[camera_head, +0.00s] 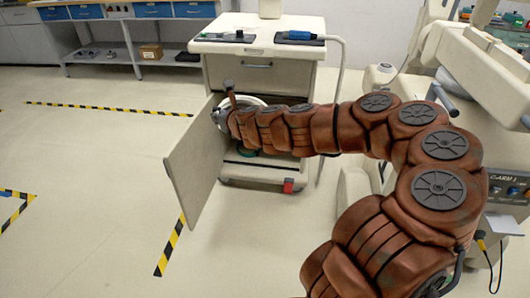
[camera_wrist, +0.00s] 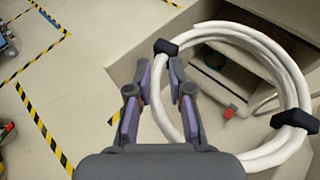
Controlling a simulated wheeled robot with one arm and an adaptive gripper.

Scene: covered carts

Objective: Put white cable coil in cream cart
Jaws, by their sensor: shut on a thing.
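The cream cart (camera_head: 264,78) stands in the middle of the head view, with a drawer at the top and an open compartment below. Its door (camera_head: 194,160) is swung open towards the left. My gripper (camera_head: 222,114) is in front of the opening, at the end of my arm. The white cable coil (camera_head: 247,99) shows partly behind it. In the wrist view my gripper (camera_wrist: 160,72) is shut on the left side of the coil (camera_wrist: 291,67), a white ring with black ties. Through the ring the cart's dark interior shows. My arm hides much of the compartment.
A blue-handled tool (camera_head: 298,35) and a dark tray (camera_head: 238,38) lie on the cart top. A large cream machine (camera_head: 489,60) stands at the right. A workbench (camera_head: 150,30) is at the back left. The taped floor (camera_head: 90,170) at left is clear.

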